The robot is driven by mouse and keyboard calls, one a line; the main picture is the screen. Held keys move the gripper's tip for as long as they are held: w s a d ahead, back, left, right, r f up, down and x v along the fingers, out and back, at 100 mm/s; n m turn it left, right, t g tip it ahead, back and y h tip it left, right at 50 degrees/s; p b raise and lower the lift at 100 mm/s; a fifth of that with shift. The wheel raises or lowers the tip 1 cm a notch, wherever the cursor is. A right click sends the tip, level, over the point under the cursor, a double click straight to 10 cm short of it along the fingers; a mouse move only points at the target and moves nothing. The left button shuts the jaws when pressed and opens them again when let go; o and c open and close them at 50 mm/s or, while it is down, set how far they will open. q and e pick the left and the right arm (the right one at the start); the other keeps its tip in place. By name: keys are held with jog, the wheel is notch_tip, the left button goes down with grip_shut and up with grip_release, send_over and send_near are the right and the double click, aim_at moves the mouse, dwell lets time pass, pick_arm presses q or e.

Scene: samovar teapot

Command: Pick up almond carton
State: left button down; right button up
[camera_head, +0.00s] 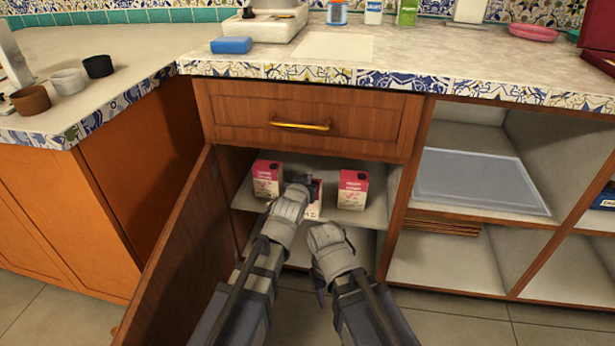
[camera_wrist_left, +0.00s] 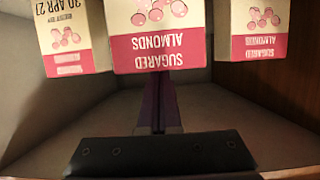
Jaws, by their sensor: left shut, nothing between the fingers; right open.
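Three pink-and-cream cartons stand on the shelf of the open cabinet under the drawer. In the head view they are the left carton (camera_head: 267,179), the right carton (camera_head: 353,190) and a middle one (camera_head: 314,208) mostly hidden by my left gripper (camera_head: 308,184). The left wrist view shows them upside down. The middle carton (camera_wrist_left: 158,50) and right carton (camera_wrist_left: 258,44) read "Sugared Almonds"; the left one (camera_wrist_left: 71,38) shows a date. My left gripper (camera_wrist_left: 159,90) is shut and empty, its fingers pointing at the middle carton; contact is unclear. My right gripper (camera_head: 322,270) is open, lower, outside the shelf.
The cabinet door (camera_head: 183,260) stands open at the left. A closed drawer (camera_head: 305,122) with a brass handle is above the cartons. Open shelves at the right hold a translucent blue board (camera_head: 480,180). The counter above holds cups, a blue sponge (camera_head: 231,45) and containers.

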pick_arm(q)
jog(key=shift+f, duration=0.2)
jog(key=shift+w+r+p, duration=0.1)
jog(key=shift+r+p, duration=0.65)
jog(key=shift+p, duration=0.05)
